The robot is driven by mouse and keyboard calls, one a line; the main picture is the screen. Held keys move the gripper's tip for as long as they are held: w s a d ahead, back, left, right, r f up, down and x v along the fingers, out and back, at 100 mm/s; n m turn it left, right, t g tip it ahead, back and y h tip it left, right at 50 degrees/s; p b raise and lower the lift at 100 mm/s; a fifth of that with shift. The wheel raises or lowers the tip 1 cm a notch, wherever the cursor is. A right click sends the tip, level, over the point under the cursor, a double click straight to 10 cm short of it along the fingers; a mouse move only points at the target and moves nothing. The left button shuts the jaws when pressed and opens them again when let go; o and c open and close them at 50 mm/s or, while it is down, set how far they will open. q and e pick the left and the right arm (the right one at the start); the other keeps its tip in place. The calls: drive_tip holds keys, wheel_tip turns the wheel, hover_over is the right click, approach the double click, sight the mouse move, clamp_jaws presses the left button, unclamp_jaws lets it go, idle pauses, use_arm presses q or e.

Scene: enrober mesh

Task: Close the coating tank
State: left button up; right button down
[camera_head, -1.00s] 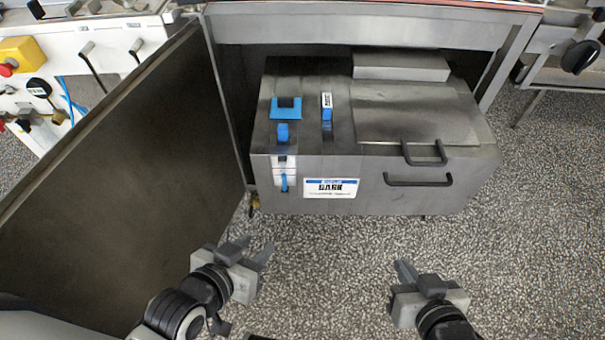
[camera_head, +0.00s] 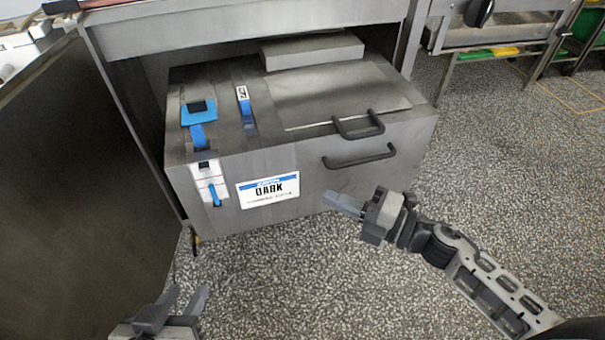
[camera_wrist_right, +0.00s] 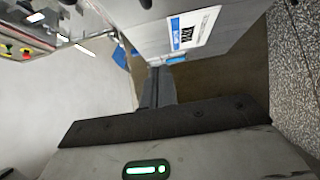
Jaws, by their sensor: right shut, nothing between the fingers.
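The coating tank (camera_head: 275,165) is a grey metal box with a "DARK" label, sticking out of the machine's cabinet. Its flat lid (camera_head: 345,100) lies on top with a dark handle (camera_head: 358,126); another dark handle (camera_head: 360,156) is on the front face. My right gripper (camera_head: 343,204) is shut and empty, in front of the tank below the front handle; contact cannot be told. Its shut fingers also show in the right wrist view (camera_wrist_right: 158,85), by the tank front (camera_wrist_right: 150,30). My left gripper (camera_head: 185,302) is open and empty, low in the picture, apart from the tank.
A large metal door (camera_head: 70,200) stands swung open to the left of the tank. The machine's frame (camera_head: 240,22) runs above and behind the tank. Speckled floor (camera_head: 290,280) is clear in front. Another metal stand (camera_head: 500,35) is at the back right.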

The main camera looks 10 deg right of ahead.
sight(284, 166)
drive_tip(key=w+a, duration=0.1)
drive_tip(key=w, duration=0.1)
drive_tip(key=w+a, duration=0.2)
drive_tip(key=w, duration=0.1)
drive_tip(key=w+a, duration=0.1)
drive_tip(key=w, duration=0.1)
drive_tip(key=shift+w+a, duration=0.2)
drive_tip(key=shift+a, duration=0.1)
drive_tip(key=shift+w, duration=0.35)
